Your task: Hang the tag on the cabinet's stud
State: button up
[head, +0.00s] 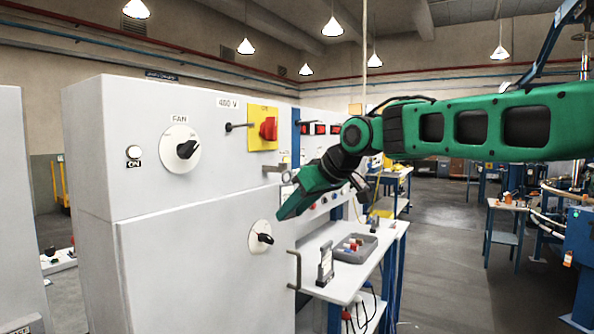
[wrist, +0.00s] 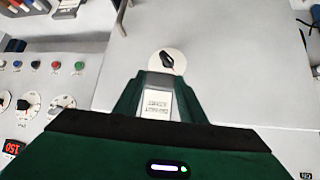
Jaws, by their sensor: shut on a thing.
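My gripper (head: 284,212) hangs in front of the grey cabinet (head: 175,245), pointing down and left. In the wrist view my gripper (wrist: 158,88) is shut on a pale grey tag (wrist: 158,104) with small lettering, held between its fingers. The tag cannot be made out in the head view. A thin dark stud (head: 238,126) sticks out from the upper cabinet, left of a yellow plate (head: 262,128) with a red switch. The gripper is below and to the right of this stud, apart from it.
A black knob on a white disc (head: 262,238) is just below the gripper; it also shows in the wrist view (wrist: 167,62). A metal latch (head: 273,168) and a dark handle (head: 294,270) project from the cabinet. A bench with a grey tray (head: 352,256) stands to the right.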

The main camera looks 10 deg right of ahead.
jog(key=s+r+n+g+y, duration=0.1)
jog(key=s+r+n+g, duration=0.1)
jog(key=s+r, duration=0.8)
jog(key=w+a+r, duration=0.1)
jog(key=w+a, duration=0.3)
jog(key=a, duration=0.1)
jog(key=shift+w+a+r+t+y, duration=0.2)
jog(key=shift+w+a+t+y, duration=0.1)
jog(key=shift+a, duration=0.1)
jog(key=shift+r, duration=0.3)
jog(key=shift+w+a, duration=0.7)
jog(key=shift+a, duration=0.2)
dwell(1.1)
jog(key=shift+a, duration=0.1)
jog(key=shift+f, duration=0.3)
dwell(0.3)
